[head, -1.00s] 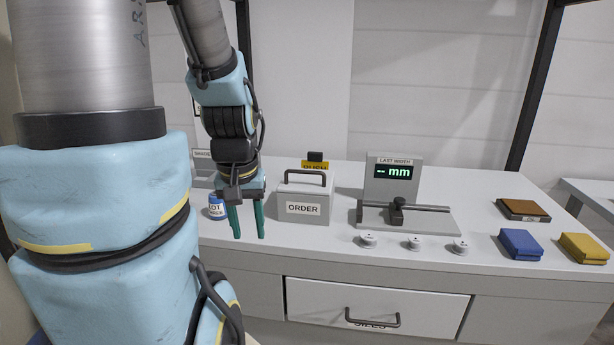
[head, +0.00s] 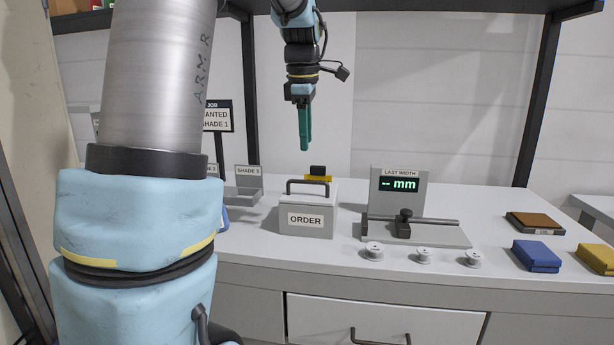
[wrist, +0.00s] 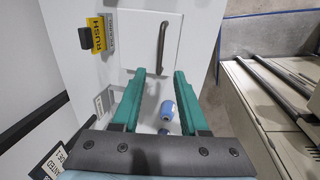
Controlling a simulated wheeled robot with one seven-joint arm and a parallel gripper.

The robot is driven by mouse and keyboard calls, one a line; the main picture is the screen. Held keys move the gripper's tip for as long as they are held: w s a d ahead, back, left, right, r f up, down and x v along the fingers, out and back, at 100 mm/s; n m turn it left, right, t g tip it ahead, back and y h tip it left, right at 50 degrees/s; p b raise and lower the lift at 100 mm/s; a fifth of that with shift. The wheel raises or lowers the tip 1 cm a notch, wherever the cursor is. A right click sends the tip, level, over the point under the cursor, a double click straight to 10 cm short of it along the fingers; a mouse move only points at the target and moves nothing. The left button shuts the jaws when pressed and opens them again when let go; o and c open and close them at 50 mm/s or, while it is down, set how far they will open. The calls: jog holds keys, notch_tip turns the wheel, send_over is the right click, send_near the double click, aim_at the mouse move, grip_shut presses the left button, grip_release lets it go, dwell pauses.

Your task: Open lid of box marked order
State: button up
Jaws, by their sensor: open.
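The grey box marked ORDER (head: 306,218) stands on the worktop with its lid shut. A dark bar handle (head: 307,187) arches over the lid. In the wrist view the lid (wrist: 140,40) shows from above, with its handle (wrist: 161,46) just beyond the fingertips. My gripper (head: 305,148) hangs fingers-down above the box, clear of the handle. In the wrist view my gripper's green fingers (wrist: 160,74) are apart with nothing held between them.
A yellow RUSH tag (head: 318,178) stands behind the box. A width gauge (head: 398,190) and several small white spools (head: 423,255) lie to its right. Blue (head: 537,256) and yellow (head: 597,259) fabric blocks sit at far right. A shade tray (head: 246,190) is at left.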

jog(key=p, duration=0.1)
send_over(307, 197)
notch_tip(307, 197, down, 10)
jog(key=shift+r, duration=0.1)
jog(key=shift+c, duration=0.3)
grip_shut()
dwell(1.1)
